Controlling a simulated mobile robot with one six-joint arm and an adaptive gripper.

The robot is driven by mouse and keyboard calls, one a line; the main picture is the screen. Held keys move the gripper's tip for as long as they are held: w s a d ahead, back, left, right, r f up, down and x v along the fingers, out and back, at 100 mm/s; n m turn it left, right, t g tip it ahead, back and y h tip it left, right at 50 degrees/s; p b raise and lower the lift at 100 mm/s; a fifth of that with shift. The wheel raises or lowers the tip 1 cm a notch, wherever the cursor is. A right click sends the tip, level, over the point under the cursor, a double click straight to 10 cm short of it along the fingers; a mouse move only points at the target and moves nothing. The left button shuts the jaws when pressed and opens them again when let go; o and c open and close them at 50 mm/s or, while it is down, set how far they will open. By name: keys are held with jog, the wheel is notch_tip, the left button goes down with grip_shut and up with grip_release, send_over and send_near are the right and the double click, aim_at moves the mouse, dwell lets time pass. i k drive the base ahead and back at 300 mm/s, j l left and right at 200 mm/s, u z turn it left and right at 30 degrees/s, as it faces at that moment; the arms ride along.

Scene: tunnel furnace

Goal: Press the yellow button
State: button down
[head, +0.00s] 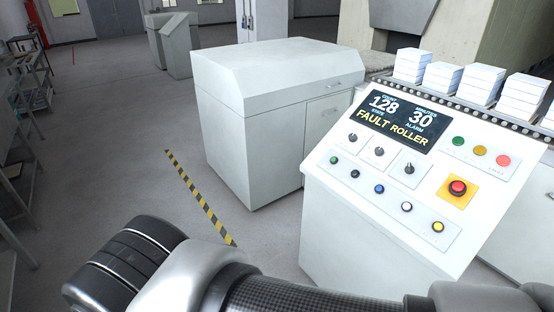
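The yellow button (437,227) is a small round button at the right end of the lower row on the white sloped control panel (335,205). The row also holds a green, a black, a blue and a white button (407,207). A red mushroom button on a yellow square plate (457,188) sits above and to the right of the yellow button. My arm crosses the bottom of the head view, below the panel. My gripper is not in view, so its state does not show.
The panel's screen (399,121) reads "FAULT ROLLER". Green, amber and red lamps (480,150) sit at upper right. A white cabinet (270,110) stands behind left. White stacks (484,82) line a roller conveyor behind. Shelves (15,165) stand at left, with open floor between.

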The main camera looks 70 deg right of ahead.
aim_at(437, 226)
jog(key=i+z, duration=0.1)
jog(key=z, duration=0.3)
jog(key=i+z, duration=0.1)
jog(key=z, duration=0.3)
jog(key=j+z, duration=0.1)
jog(key=z, duration=0.3)
jog(key=i+j+z, duration=0.1)
jog(key=z, duration=0.35)
jog(key=i+j+z, duration=0.1)
jog(key=z, duration=2.35)
jog(key=i+z, duration=0.15)
jog(key=z, duration=0.2)
jog(key=i+z, duration=0.1)
jog(key=z, duration=0.25)
jog(key=i+j+z, duration=0.15)
jog(key=z, duration=0.2)
